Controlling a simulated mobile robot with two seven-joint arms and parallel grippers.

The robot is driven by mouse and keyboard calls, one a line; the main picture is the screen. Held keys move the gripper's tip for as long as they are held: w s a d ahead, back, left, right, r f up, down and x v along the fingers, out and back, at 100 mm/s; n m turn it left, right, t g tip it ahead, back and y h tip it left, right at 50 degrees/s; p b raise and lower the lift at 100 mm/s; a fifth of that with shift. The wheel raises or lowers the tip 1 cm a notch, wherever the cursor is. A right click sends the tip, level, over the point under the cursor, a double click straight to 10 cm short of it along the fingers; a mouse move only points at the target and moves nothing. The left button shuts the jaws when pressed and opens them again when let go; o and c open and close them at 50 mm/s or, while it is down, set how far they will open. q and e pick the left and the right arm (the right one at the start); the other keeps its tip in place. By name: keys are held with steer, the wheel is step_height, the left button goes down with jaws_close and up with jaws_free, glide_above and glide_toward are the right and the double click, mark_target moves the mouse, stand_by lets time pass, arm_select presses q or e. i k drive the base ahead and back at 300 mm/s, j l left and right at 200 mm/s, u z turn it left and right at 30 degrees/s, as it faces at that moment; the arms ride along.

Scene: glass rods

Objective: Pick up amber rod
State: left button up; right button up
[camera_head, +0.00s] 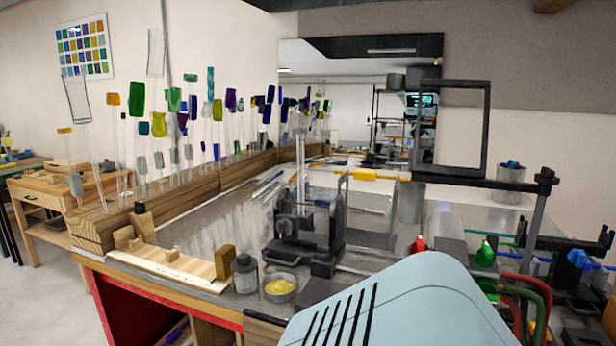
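Many clear glass rods with coloured ends stand upright in a long wooden rack (95,235) along the left and back of the workbench. One rod has an orange-amber end (113,99) near the left. Another, at the far left, has a small amber tip (65,131). A yellow-ended rod (158,124) stands a little to the right of them. I cannot tell for certain which of these is the amber rod. Neither of my grippers is in view.
A black fixture (310,240) stands mid-bench, with a small jar (245,274) and a bowl of yellow material (279,288) before it. A wooden board (165,268) lies at the front left. A black frame (488,130) rises at right. Red and green hoses (530,300) run at lower right.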

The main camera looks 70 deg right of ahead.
mark_target(364, 175)
steer(key=i+z, duration=0.5)
steer(key=i+j+z, duration=0.2)
steer(key=z, duration=0.3)
steer(key=i+z, duration=0.1)
steer(key=z, duration=0.4)
steer(key=i+z, duration=0.15)
steer(key=z, duration=0.3)
steer(key=i+j+z, duration=0.1)
steer(key=z, duration=0.4)
steer(key=i+j+z, duration=0.1)
steer(key=z, duration=0.35)
steer(key=j+z, duration=0.15)
steer(key=z, duration=0.35)
steer(key=i+j+z, duration=0.1)
steer(key=z, duration=0.35)
steer(key=i+j+z, duration=0.1)
steer(key=z, duration=0.3)
steer(key=j+z, duration=0.5)
steer(key=z, duration=0.3)
